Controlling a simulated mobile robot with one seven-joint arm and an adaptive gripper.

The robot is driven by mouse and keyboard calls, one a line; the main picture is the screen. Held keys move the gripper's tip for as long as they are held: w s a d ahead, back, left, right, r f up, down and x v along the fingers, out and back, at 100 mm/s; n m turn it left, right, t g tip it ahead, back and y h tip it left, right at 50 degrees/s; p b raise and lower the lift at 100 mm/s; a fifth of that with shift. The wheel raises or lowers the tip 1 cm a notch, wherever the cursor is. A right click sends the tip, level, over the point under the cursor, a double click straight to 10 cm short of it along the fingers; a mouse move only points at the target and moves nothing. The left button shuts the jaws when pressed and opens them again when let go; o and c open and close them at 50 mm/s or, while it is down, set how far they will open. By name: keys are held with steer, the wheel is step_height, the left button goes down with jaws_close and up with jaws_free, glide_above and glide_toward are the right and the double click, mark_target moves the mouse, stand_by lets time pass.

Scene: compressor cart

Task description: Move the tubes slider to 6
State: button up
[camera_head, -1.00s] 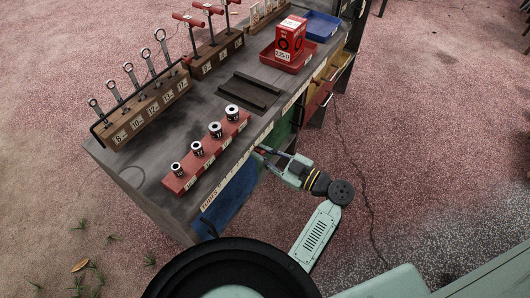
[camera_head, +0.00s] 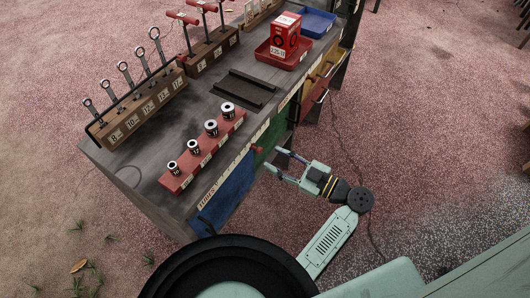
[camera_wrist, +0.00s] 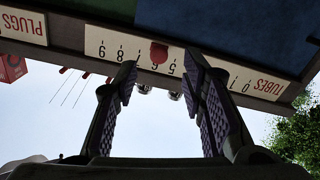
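The tubes slider's red knob (camera_wrist: 159,52) shows in the wrist view on a cream number scale (camera_wrist: 140,52), which is upside down there. The knob stands around the 6, with 8 and 9 to its left; I cannot read its exact setting. In the head view the knob (camera_head: 258,150) sits on the bench's front edge. My gripper (camera_head: 281,164) is just in front of that edge. In the wrist view my gripper (camera_wrist: 160,72) is open, its fingers apart on either side of the knob with nothing between them. The right finger hides some numbers.
A PLUGS label (camera_wrist: 24,25) adjoins the scale. On the bench are a red socket rail (camera_head: 203,151), a wrench rack (camera_head: 140,105) and a red tray (camera_head: 284,56) holding a red box (camera_head: 285,33). A yellow drawer (camera_head: 326,66) is farther along. The floor in front is free.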

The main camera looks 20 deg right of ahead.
steer(key=v, duration=0.6)
stand_by(0.4)
